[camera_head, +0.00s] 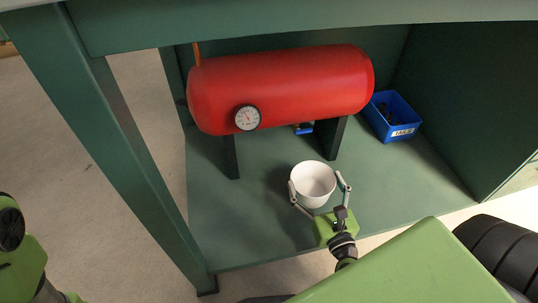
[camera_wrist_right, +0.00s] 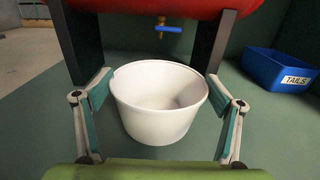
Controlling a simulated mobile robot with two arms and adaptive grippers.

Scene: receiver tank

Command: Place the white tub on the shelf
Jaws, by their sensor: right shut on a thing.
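The white tub (camera_head: 313,184) is a round open bowl, upright and empty as far as I can see. My right gripper (camera_head: 320,187) is shut on it, with one finger on each side; the tub also shows between the fingers in the right wrist view (camera_wrist_right: 158,105). The tub is over the green shelf (camera_head: 390,195), in front of the red tank. I cannot tell whether its base touches the shelf. Only part of my left arm shows at the lower left of the head view; its gripper is not visible.
A red tank (camera_head: 290,88) with a round gauge (camera_head: 247,118) stands on dark legs behind the tub. A blue-handled valve (camera_wrist_right: 166,28) hangs beneath it. A blue bin (camera_head: 391,116) labelled TAILS is at the back right. A green post (camera_head: 125,150) bounds the left. Shelf space is clear around the tub.

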